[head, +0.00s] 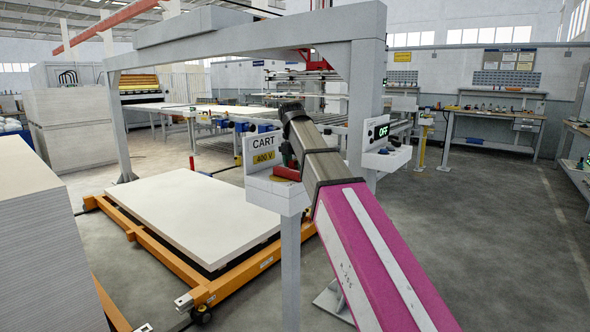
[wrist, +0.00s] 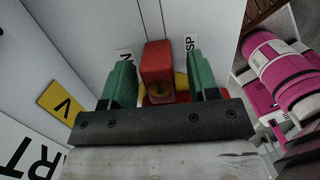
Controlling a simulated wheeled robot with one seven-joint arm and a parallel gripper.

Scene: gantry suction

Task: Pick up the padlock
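The red padlock (wrist: 157,58) is in the middle of the wrist view, close to the white panel of the cart switch box. My gripper (wrist: 158,68) has its two green fingers apart, one on each side of the padlock. A gap shows on the right of the padlock; on the left the finger is very near, and I cannot tell if it touches. In the head view my gripper (head: 287,156) is at the CART box (head: 264,151), just above a red part (head: 286,173) on its ledge. My arm hides part of this area.
A yellow part (wrist: 182,84) shows behind the padlock. The grey gantry frame (head: 362,90) stands behind my arm. An orange cart (head: 205,291) bearing a white board is at lower left, beside a stack of boards (head: 35,250). Open floor lies to the right.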

